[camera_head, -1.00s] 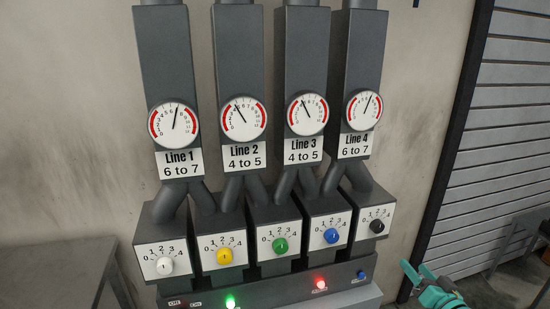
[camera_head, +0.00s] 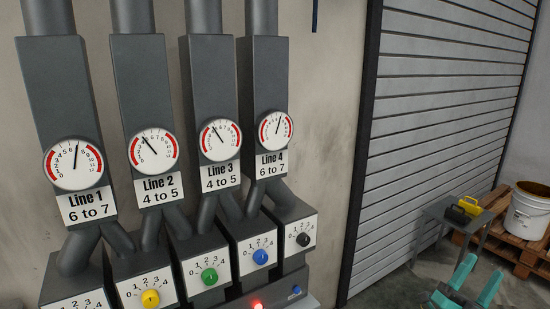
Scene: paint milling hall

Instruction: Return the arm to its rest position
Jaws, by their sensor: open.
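My gripper (camera_head: 466,284) shows at the bottom right, with two teal fingers spread apart and pointing up. Nothing is between them. It is in front of the floor, to the right of the dial panel and apart from it. The rest of my arm is below the picture's edge.
The panel at left has several gauges, such as the Line 4 gauge (camera_head: 276,130), and knobs, including a yellow knob (camera_head: 151,298) and a blue knob (camera_head: 260,256). A grey shutter (camera_head: 440,110) stands behind. A small table (camera_head: 440,213), a pallet (camera_head: 520,258) and a white bucket (camera_head: 527,215) are at right.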

